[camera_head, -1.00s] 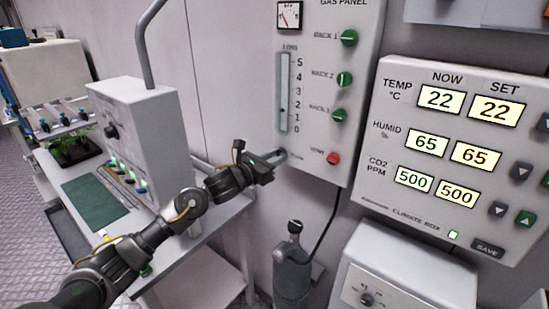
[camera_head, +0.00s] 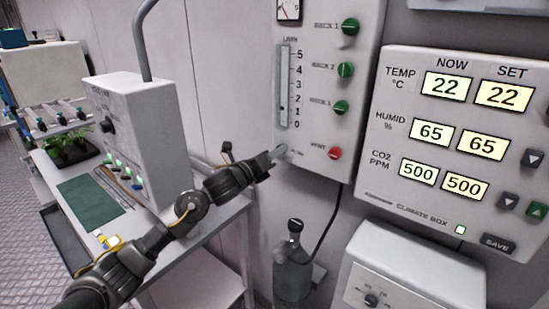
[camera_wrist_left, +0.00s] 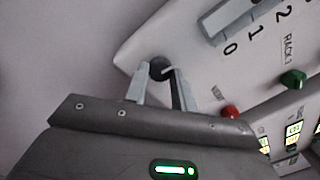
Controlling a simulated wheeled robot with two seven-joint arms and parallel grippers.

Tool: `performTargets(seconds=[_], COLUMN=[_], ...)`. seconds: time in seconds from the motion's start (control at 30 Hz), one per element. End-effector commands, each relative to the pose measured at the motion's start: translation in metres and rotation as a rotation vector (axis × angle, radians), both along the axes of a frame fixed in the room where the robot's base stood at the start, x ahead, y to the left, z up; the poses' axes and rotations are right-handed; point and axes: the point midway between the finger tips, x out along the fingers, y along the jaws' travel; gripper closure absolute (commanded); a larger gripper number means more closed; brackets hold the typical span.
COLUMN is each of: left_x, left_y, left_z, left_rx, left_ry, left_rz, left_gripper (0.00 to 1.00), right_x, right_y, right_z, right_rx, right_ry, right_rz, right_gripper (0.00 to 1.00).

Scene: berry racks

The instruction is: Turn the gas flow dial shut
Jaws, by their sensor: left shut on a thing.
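The gas flow dial is a small dark round knob (camera_wrist_left: 157,66) at the lower left corner of the grey gas panel (camera_head: 358,75). In the left wrist view it sits between the two pale fingertips of my left gripper (camera_wrist_left: 161,71), which is shut on it. In the head view my left gripper (camera_head: 279,152) reaches the panel's lower left corner and hides most of the dial. The flow tube (camera_head: 284,88) above it has a scale from 0 to 5, with a small dark mark low in the tube, near 1. My right gripper is not in view.
Several green knobs (camera_head: 341,108) and a red vent knob (camera_head: 335,153) sit on the panel right of the tube. A climate box (camera_head: 400,200) is mounted to the right. A grey bottle (camera_head: 292,270) stands below, and a bench (camera_head: 215,222) lies under my left arm.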

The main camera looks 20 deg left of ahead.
Motion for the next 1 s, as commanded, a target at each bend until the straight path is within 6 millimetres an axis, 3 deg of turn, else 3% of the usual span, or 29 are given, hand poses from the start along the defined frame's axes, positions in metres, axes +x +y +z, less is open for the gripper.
performTargets(seconds=[0.47,1.0], left_x=[0.0,-0.001], left_y=[-0.002,-0.003], left_z=[0.0,0.002], left_rx=[-0.421,-0.897], left_ry=[0.168,0.357], left_rz=[0.0,0.001], left_gripper=[0.97,0.97], right_x=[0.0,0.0], right_y=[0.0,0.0], right_z=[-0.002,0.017], right_rx=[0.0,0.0], right_ry=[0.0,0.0], right_rz=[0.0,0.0], right_gripper=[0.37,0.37])
